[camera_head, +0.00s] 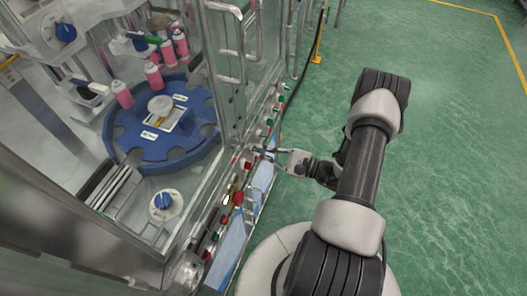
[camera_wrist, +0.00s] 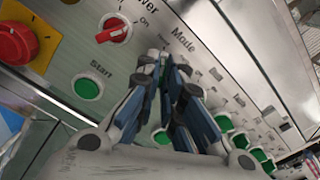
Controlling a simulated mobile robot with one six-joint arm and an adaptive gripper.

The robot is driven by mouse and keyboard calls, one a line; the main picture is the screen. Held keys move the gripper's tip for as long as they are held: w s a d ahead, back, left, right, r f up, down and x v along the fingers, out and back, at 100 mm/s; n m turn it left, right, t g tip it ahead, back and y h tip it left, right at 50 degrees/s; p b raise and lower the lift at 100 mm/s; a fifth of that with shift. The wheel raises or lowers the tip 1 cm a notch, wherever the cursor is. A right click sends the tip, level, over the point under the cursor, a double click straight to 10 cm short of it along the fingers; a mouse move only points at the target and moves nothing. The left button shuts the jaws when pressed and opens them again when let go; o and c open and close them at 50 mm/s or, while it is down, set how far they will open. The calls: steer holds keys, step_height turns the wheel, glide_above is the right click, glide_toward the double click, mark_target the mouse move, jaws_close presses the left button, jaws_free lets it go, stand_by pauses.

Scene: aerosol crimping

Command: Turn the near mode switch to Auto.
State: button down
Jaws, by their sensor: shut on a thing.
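My gripper (camera_wrist: 166,66) is at the control panel (camera_wrist: 215,55), its fingertips closed together just below the printed word Mode. It also shows in the head view (camera_head: 264,151), reaching left to the panel along the machine's side. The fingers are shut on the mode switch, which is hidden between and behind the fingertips. I cannot read which way the switch points. The small position labels beside it are too blurred or covered to read.
On the panel, a red power switch (camera_wrist: 114,28), a green Start button (camera_wrist: 87,88) and a red emergency knob (camera_wrist: 14,44) lie left of my fingers. Several green buttons (camera_wrist: 223,122) run to the right. Glass doors with handles (camera_head: 228,80) stand above the panel. Green floor is open at right.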

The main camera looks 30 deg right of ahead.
steer(key=shift+m, duration=0.3)
steer(key=m, duration=1.1)
steer(key=shift+p, duration=0.35)
steer(key=shift+m, duration=0.3)
stand_by(0.4)
steer(key=c, duration=1.7)
jaws_free()
steer(key=shift+d, duration=0.1)
steer(key=v, duration=1.2)
